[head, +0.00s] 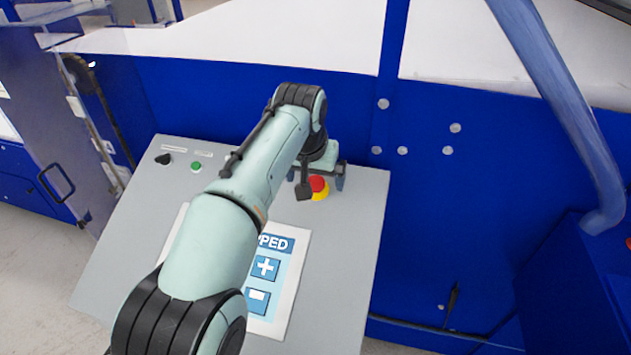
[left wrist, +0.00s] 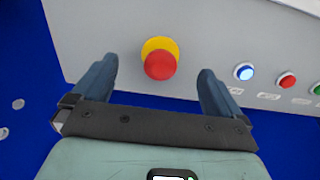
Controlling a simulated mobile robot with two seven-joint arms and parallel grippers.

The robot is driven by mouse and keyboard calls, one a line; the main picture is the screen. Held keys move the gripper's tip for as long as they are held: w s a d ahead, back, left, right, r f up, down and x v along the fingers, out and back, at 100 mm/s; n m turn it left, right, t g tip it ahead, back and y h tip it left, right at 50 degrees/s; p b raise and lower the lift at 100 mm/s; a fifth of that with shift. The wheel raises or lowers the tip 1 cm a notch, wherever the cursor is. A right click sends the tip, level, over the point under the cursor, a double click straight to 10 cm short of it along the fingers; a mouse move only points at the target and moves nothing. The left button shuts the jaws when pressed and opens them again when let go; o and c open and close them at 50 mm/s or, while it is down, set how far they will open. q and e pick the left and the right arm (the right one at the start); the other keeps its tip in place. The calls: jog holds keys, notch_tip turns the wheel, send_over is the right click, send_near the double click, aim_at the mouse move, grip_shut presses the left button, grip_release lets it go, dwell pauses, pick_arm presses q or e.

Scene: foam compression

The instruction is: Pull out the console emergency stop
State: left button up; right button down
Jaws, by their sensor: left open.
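The console emergency stop (head: 318,185) is a red mushroom button on a yellow base, at the upper right of the grey console (head: 345,270). In the left wrist view the red button (left wrist: 160,65) sits between and beyond the two fingertips, with a gap to either side. My left gripper (head: 325,182) is open, and in the left wrist view (left wrist: 155,75) its jaws point at the console face (left wrist: 110,25). The fingers do not appear to touch the button. In the head view my left arm and gripper partly cover the console and the button's surroundings. My right gripper is not in view.
The console screen (head: 275,262) shows "PPED" with plus and minus keys. A black knob (head: 163,159) and a green button (head: 196,167) sit at the console's upper left. A blue lit button (left wrist: 243,71) and a red one (left wrist: 287,81) show beside the stop. A blue machine wall (head: 440,210) stands behind.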

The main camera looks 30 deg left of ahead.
pick_arm(q)
jog(key=shift+v, duration=2.7)
jog(key=shift+s+f, duration=0.1)
